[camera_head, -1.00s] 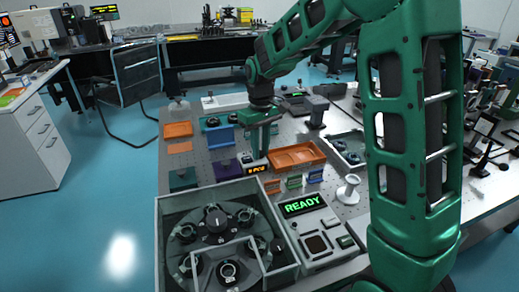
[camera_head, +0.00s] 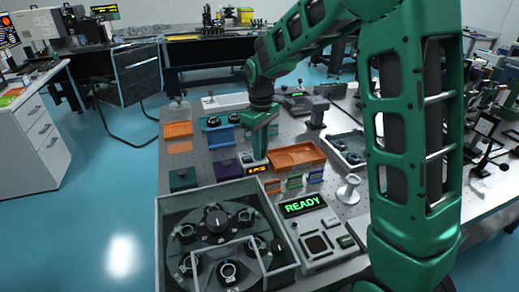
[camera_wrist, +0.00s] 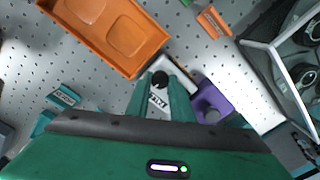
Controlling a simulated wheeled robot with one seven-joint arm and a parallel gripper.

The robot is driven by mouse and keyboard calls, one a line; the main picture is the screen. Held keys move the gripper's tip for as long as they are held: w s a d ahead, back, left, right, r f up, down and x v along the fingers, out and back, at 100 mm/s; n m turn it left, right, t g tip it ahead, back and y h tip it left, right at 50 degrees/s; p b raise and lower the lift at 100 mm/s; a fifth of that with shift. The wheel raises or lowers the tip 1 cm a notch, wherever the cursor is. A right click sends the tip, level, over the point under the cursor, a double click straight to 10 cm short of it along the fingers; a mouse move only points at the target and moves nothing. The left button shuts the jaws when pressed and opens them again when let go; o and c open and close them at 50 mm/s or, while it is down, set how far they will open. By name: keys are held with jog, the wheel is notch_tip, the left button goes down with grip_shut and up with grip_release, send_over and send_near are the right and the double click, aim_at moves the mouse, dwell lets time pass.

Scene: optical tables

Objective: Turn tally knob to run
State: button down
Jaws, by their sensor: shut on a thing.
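The tally unit is a small white box with an orange-lit display (camera_head: 257,169), standing left of the orange tray in the head view. In the wrist view its black knob (camera_wrist: 160,78) sits between the tips of my green fingers, with a white label (camera_wrist: 158,99) below it. My gripper (camera_wrist: 160,83) points down and is shut on the knob. In the head view my gripper (camera_head: 257,160) covers the top of the unit and hides the knob. I cannot read the knob's setting.
An orange tray (camera_wrist: 130,62) lies close to the unit. A purple block (camera_wrist: 211,101) stands beside it on the other side. Small colored holders (camera_head: 294,182) lie between.

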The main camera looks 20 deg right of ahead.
jog(key=c, duration=1.6)
grip_release()
jog(key=shift+w+r, duration=0.1)
jog(key=shift+w, duration=0.05)
jog(key=shift+o, duration=0.2)
jog(key=shift+d+r, duration=0.1)
jog(key=shift+r, duration=3.8)
jog(key=s+d+r+m, duration=0.2)
jog(key=s+d+m, duration=0.5)
jog(key=s+d, duration=0.85)
jog(key=s+d+f+m, duration=0.1)
jog(key=s+f+m, duration=0.1)
jog(key=s, duration=0.8)
jog(key=s+d+f+m, duration=0.1)
jog(key=s+m, duration=0.3)
jog(key=s, duration=0.5)
jog(key=shift+s+f, duration=0.35)
jog(key=shift+f, duration=0.55)
